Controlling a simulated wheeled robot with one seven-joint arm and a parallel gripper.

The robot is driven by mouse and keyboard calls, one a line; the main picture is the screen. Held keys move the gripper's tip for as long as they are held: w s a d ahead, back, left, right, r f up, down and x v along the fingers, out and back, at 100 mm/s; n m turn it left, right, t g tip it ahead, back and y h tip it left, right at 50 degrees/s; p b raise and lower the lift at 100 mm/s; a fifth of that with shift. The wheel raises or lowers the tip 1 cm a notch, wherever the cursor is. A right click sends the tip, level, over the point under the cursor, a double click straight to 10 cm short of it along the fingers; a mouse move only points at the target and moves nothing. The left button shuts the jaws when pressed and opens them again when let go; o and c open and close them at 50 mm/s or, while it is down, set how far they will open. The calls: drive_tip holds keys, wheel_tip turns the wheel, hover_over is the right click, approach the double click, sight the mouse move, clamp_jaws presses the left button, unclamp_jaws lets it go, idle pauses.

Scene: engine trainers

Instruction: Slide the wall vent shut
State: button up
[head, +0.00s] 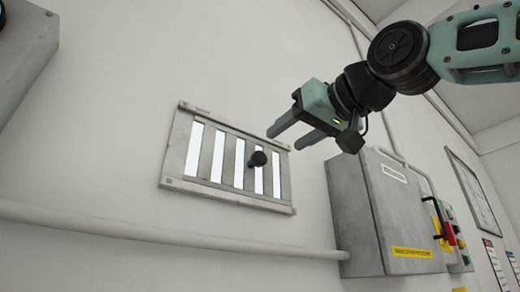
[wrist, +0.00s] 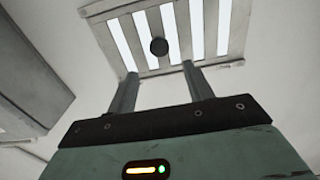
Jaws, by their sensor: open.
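The wall vent (head: 179,146) is a pale metal frame with vertical slats and bright open slots between them. A dark round knob (head: 257,159) sticks out from its slats, right of the middle. In the wrist view the vent (wrist: 234,68) is at the top and the knob (wrist: 159,46) shows beyond and between my fingers. My gripper (head: 283,137) is open and empty, to the upper right of the knob in the head view. The fingers look apart from the knob; the exact gap cannot be told.
A grey electrical box (head: 375,215) with a yellow label and coloured controls is on the wall at right. A pipe (head: 160,232) runs along the wall below the vent. Another grey box (head: 22,55) is at upper left.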

sight(262, 156)
drive_tip(key=p+x, duration=0.4)
drive_tip(key=x, duration=0.6)
drive_tip(key=shift+w+a+f, duration=0.1)
